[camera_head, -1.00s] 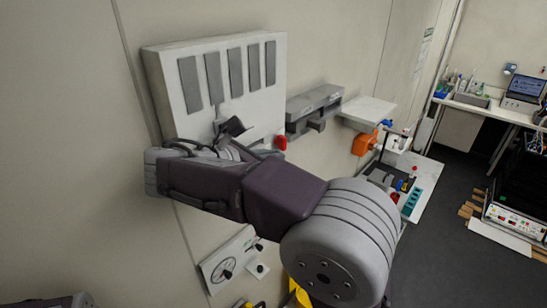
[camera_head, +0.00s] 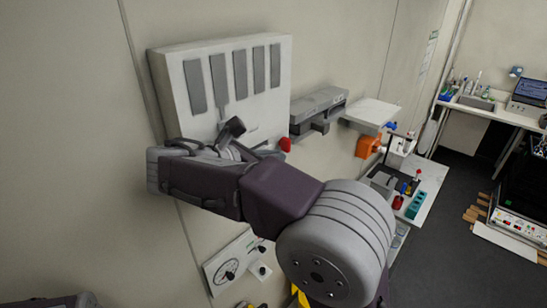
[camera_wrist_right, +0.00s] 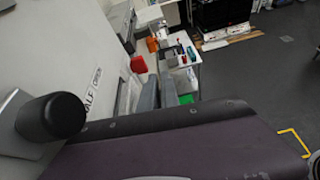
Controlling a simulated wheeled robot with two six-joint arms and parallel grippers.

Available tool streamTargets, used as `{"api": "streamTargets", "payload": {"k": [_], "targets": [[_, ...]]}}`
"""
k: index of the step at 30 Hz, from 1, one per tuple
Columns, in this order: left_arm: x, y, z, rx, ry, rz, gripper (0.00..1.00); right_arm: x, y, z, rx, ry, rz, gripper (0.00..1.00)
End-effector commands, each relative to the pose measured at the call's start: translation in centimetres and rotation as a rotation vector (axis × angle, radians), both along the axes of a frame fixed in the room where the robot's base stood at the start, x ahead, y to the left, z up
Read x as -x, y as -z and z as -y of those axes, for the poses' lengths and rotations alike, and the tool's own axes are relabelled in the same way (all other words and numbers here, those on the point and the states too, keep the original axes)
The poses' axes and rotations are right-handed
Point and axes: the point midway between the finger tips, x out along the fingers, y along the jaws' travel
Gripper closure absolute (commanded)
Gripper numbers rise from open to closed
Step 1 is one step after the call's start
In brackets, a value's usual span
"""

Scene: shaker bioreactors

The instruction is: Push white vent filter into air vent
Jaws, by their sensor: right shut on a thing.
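A white wall panel (camera_head: 226,95) carries several grey upright slats. A dark round-ended handle (camera_head: 234,127) stands out from its lower part and shows large in the right wrist view (camera_wrist_right: 51,116). My right gripper (camera_head: 270,152) is mostly behind its own arm, near the panel's lower right corner. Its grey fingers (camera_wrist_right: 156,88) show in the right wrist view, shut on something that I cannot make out. I cannot make out the white vent filter or the air vent opening. My left gripper is out of view.
A red knob (camera_head: 285,145) sits at the panel's lower right. Grey wall units (camera_head: 318,104), a white shelf (camera_head: 371,112) and an orange part (camera_head: 367,146) follow along the wall. Open floor (camera_head: 450,220) lies right.

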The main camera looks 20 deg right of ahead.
Motion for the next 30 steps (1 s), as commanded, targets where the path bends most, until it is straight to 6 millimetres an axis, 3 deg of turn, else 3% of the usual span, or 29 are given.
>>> {"api": "streamTargets", "payload": {"k": [26,29,30], "targets": [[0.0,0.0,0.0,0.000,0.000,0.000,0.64,-1.1,0.0,-0.4,0.000,0.000,0.000,1.00],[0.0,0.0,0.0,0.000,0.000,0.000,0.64,-1.1,0.0,-0.4,0.000,0.000,0.000,0.72],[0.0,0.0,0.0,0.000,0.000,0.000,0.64,-1.1,0.0,-0.4,0.000,0.000,0.000,0.69]]}}
